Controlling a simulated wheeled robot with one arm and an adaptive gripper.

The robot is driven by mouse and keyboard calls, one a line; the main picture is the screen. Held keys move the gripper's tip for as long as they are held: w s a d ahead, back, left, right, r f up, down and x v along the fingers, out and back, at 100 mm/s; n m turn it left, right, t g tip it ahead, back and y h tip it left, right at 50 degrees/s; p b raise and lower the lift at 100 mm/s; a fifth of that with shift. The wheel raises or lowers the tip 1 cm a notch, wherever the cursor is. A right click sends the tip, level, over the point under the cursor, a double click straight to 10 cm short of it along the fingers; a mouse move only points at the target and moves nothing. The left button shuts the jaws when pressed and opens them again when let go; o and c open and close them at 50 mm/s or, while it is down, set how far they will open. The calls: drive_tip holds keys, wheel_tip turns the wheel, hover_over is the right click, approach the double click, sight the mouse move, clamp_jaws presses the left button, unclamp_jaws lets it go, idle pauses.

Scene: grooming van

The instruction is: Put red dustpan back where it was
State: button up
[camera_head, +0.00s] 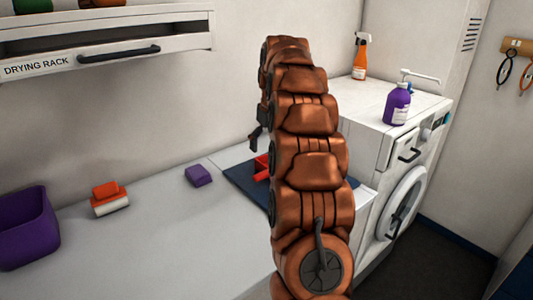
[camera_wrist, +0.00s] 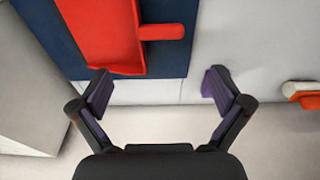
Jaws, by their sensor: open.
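The red dustpan (camera_wrist: 103,32) lies on a dark blue mat (camera_wrist: 175,63) in the wrist view, with its short handle (camera_wrist: 162,31) pointing right. In the head view only a small red part of the dustpan (camera_head: 262,167) shows on the blue mat (camera_head: 243,182); my arm hides the rest. My gripper (camera_wrist: 160,82) is open and empty, its fingers spread wide. In the wrist view the dustpan appears just beyond the fingertips, ahead of the left finger. I see no contact. In the head view my arm mostly hides the gripper.
A purple block (camera_head: 198,175) and an orange-and-white brush-like item (camera_head: 110,200) sit on the white counter (camera_head: 160,240), with a purple bin (camera_head: 27,230) farther left. The drying rack (camera_head: 110,45) hangs above. A purple bottle (camera_head: 397,104) and orange spray bottle (camera_head: 360,58) stand on the washer.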

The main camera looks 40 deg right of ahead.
drive_tip(key=shift+s+r, duration=0.1)
drive_tip(key=shift+r, duration=0.35)
drive_tip(key=shift+a, duration=0.1)
drive_tip(key=s+a+g, duration=0.1)
drive_tip(key=s+a, duration=0.3)
drive_tip(key=a, duration=0.3)
drive_tip(key=s+a+f, duration=0.1)
drive_tip(key=s+a, duration=0.3)
drive_tip(key=a, duration=0.3)
drive_tip(key=s+a+g, duration=0.1)
drive_tip(key=s+a, duration=0.3)
drive_tip(key=a, duration=0.3)
drive_tip(key=s+a+f, duration=0.3)
drive_tip(key=s+a, duration=0.1)
drive_tip(key=s, duration=0.4)
drive_tip(key=s+a+f+g, duration=0.1)
drive_tip(key=s+a+f, duration=0.2)
drive_tip(key=s, duration=0.5)
drive_tip(key=s+a+f, duration=0.3)
drive_tip(key=s+a, duration=0.2)
drive_tip(key=s, duration=0.3)
drive_tip(key=shift+s+f+g, duration=0.3)
drive_tip(key=shift+s+f, duration=0.05)
drive_tip(key=shift+s, duration=0.05)
